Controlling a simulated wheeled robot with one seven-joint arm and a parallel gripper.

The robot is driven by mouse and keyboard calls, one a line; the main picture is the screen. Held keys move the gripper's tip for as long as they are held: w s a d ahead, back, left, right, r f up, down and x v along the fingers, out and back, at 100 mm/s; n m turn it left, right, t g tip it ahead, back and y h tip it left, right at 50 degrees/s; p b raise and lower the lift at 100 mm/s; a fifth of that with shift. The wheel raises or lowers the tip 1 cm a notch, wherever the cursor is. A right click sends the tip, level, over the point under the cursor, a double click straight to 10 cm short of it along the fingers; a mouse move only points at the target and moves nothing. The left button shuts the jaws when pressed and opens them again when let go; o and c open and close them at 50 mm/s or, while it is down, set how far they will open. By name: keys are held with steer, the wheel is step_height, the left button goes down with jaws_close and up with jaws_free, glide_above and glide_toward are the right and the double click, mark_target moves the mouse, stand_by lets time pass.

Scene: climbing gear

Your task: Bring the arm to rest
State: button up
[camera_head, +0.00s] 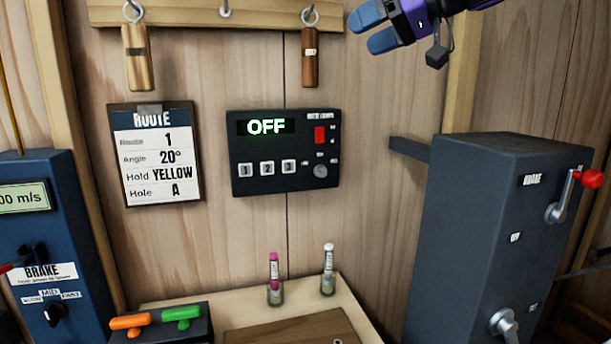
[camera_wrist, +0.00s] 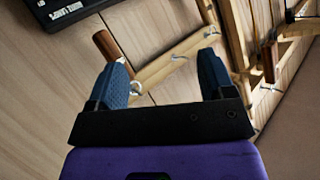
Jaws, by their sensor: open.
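My gripper (camera_head: 368,29) is at the top right of the head view, in front of the wooden wall. Its two blue fingers are apart and nothing shows between them. In the wrist view my gripper (camera_wrist: 165,85) is also open, with a wooden rail and metal hooks seen beyond the fingers. A purple arm section of mine runs up out of the head view at the top right. The rest of the arm is out of view.
A rail (camera_head: 180,14) with hanging wooden blocks (camera_head: 137,58) is left of my gripper. Below are a control panel (camera_head: 284,153) reading OFF and a route card (camera_head: 155,155). A dark brake box (camera_head: 480,240) stands right, a blue box (camera_head: 45,240) left. Two vials stand on a shelf.

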steer(key=s+d+f+m+h, duration=0.4)
steer(key=s+d+f+h, duration=0.2)
steer(key=s+d+f, duration=0.3)
steer(key=s+d+f+m+h, duration=0.4)
steer(key=s+d+f, duration=0.6)
steer(key=s+f, duration=0.8)
steer(key=shift+d+m+g+h, duration=0.15)
steer(key=shift+m+g+h, duration=0.25)
steer(key=shift+h, duration=0.6)
